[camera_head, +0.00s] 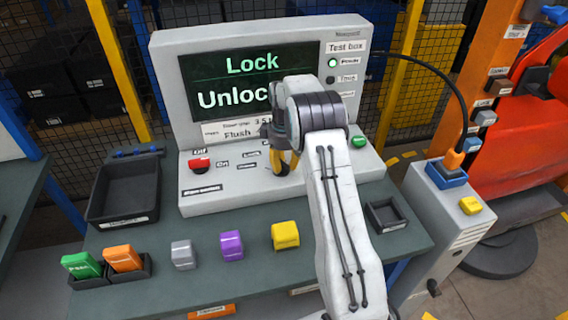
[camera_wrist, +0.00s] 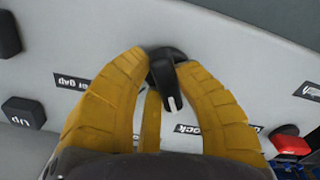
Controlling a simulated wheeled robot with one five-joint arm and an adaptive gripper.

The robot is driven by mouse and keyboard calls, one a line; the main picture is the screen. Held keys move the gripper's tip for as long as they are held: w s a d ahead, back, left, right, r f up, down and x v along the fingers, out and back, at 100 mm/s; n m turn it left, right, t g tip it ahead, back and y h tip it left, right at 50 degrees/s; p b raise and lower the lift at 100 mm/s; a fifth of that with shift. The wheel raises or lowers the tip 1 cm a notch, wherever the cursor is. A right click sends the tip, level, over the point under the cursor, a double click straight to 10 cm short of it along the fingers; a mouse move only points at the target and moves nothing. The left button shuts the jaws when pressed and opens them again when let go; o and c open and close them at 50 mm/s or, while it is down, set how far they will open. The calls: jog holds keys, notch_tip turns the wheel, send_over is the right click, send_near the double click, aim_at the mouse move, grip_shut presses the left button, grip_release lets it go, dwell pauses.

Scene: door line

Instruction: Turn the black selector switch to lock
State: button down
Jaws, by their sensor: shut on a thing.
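The black selector switch (camera_wrist: 167,70) sits on the sloped grey front panel of the test box (camera_head: 225,200). Its white pointer mark faces down the wrist picture, toward a label partly covered by a yellow finger. My gripper (camera_wrist: 168,62) has its yellow fingers closed around the switch, one on each side. In the head view my gripper (camera_head: 281,162) is at the panel, and its fingers and wrist mostly hide the switch. The screen (camera_head: 235,85) shows "Lock" above "Unlock", the latter partly covered by my arm.
A red button (camera_head: 200,163) and a green button (camera_head: 358,142) flank the panel. Grey, purple and yellow blocks (camera_head: 285,235) stand on the bench in front. An empty black tray (camera_head: 125,190) is at left, and a smaller tray (camera_head: 388,214) is at right.

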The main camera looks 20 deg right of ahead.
aim_at(284, 162)
jog(key=shift+s+f, duration=0.1)
jog(key=shift+f, duration=0.05)
jog(key=c, duration=0.9)
grip_release()
notch_tip(284, 162, up, 10)
jog(key=shift+r, duration=1.1)
